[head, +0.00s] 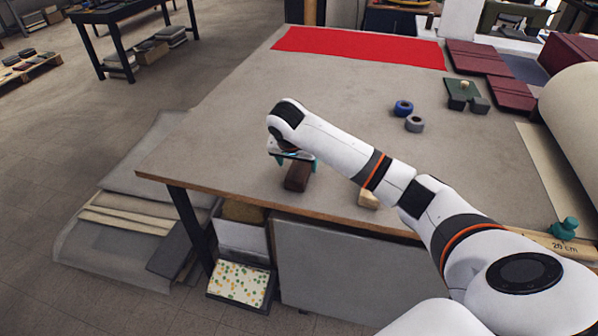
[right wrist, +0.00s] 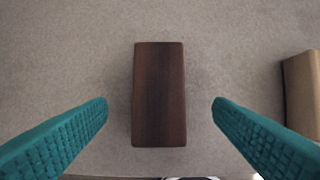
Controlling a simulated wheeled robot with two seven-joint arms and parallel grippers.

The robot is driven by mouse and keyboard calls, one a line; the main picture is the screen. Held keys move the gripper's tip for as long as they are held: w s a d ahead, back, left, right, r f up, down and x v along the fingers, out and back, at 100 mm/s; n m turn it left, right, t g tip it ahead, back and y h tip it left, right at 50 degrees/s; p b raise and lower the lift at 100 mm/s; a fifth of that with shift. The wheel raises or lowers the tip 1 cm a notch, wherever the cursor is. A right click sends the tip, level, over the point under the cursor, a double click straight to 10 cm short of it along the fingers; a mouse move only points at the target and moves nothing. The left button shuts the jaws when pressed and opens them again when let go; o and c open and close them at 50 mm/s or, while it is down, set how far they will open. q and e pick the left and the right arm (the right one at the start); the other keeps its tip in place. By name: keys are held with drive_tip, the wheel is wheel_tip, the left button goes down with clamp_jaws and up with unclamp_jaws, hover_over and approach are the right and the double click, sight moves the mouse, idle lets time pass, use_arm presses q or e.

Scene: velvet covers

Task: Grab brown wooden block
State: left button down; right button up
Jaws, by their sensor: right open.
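The brown wooden block (head: 297,176) lies on the table near its front edge. In the right wrist view the dark brown block (right wrist: 159,95) sits centred between the two teal fingers, its long side running up and down the picture. My right gripper (head: 291,160) is just above and behind the block in the head view, pointing down. In the right wrist view its fingers (right wrist: 160,112) are wide apart, with a gap on either side of the block, and hold nothing. My left gripper is not in view.
A lighter tan block (head: 368,198) lies to the right, partly behind my arm; it also shows in the right wrist view (right wrist: 302,92). Blue (head: 403,107) and grey (head: 414,124) rolls and red cloth (head: 358,48) lie farther back. The table's left side is clear.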

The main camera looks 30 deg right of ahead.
sight(298, 170)
drive_tip(key=shift+p+x, duration=0.6)
drive_tip(key=shift+x, duration=2.15)
drive_tip(key=shift+a, duration=0.1)
drive_tip(key=c, duration=1.1)
drive_tip(key=shift+r, duration=0.1)
